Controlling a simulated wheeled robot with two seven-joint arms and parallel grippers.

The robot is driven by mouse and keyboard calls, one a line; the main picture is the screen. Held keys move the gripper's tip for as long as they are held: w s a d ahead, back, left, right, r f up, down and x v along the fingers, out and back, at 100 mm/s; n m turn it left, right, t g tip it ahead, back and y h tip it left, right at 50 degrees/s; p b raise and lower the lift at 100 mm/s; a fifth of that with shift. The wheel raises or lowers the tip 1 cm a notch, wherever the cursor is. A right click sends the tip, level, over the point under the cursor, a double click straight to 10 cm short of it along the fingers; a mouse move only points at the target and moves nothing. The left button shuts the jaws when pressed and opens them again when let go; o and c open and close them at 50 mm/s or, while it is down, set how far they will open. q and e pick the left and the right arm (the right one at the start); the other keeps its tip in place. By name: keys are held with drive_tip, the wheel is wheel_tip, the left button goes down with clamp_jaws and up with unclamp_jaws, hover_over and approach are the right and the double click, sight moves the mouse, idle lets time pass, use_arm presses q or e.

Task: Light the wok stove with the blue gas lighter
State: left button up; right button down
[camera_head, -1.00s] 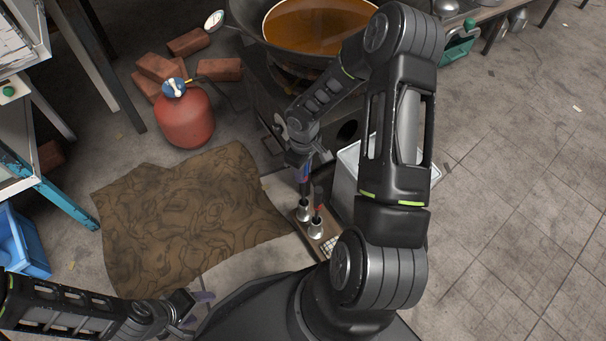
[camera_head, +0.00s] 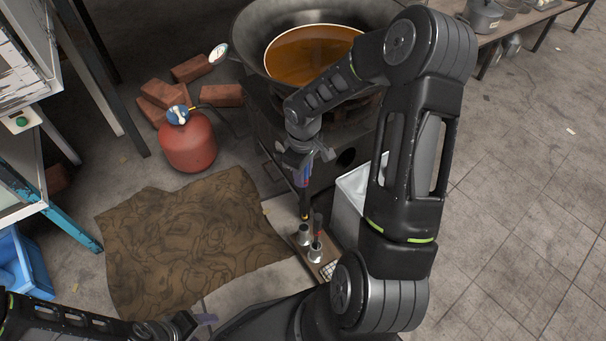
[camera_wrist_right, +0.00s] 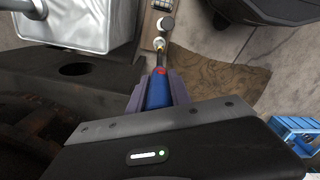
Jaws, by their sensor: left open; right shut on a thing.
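The blue gas lighter (camera_head: 304,178) is held in my right gripper (camera_head: 303,172), pointing down, its tip just above a metal cup (camera_head: 301,237). In the right wrist view the lighter's blue body (camera_wrist_right: 158,92) lies between the shut fingers, with a red part and a thin metal nozzle beyond. The wok stove (camera_head: 345,162) is a dark metal block with a round hole in its front, partly hidden by my right arm. A large wok (camera_head: 250,48) of orange-brown liquid stands on it. My left gripper (camera_head: 203,322) is open and empty at the bottom left, partly cut off.
A red gas cylinder (camera_head: 190,147) stands left of the stove near loose bricks (camera_head: 165,95). A brown cloth (camera_head: 185,235) lies on the floor. A second metal cup (camera_head: 315,252) holds another tool. A white metal container (camera_head: 350,192) stands beside the stove. Floor at right is clear.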

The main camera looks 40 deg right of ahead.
idle(0.5)
drive_tip(key=w+a+r+m, duration=0.1)
drive_tip(key=w+a+r, duration=0.3)
drive_tip(key=r, duration=0.4)
drive_tip(key=w+a+r+m, duration=0.1)
drive_tip(key=w+a+r, duration=0.3)
drive_tip(key=a+r, duration=0.2)
drive_tip(key=w+a+r+m, duration=0.1)
drive_tip(key=w+a+r, duration=0.3)
drive_tip(key=r, duration=0.6)
drive_tip(key=shift+w+a+r+m, duration=0.2)
drive_tip(key=shift+a+r+m, duration=0.2)
drive_tip(key=shift+a, duration=0.35)
